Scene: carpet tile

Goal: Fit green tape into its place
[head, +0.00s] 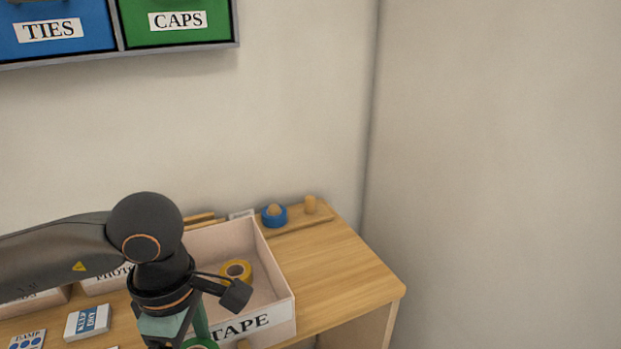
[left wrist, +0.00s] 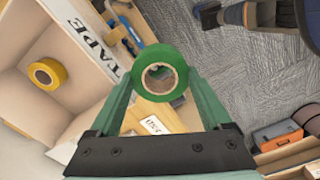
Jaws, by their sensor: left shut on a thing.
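The green tape (left wrist: 160,73) is a roll with a brown core, held between the fingertips of my left gripper (left wrist: 160,88), which is shut on it. In the head view only a sliver of the green tape (head: 201,344) shows at the bottom edge, beside the front of the TAPE box (head: 276,318). A yellow tape roll (head: 237,270) lies inside that box. At the back of the table, a blue tape roll (head: 274,215) sits around a wooden peg. My right gripper is not in view.
The wooden table (head: 345,275) is clear right of the box. Small cards and boxes, such as a blue-and-white one (head: 88,321), lie at the left. Bins marked TIES (head: 55,30) and CAPS (head: 178,20) hang on the wall. A grey carpet (left wrist: 230,80) shows below.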

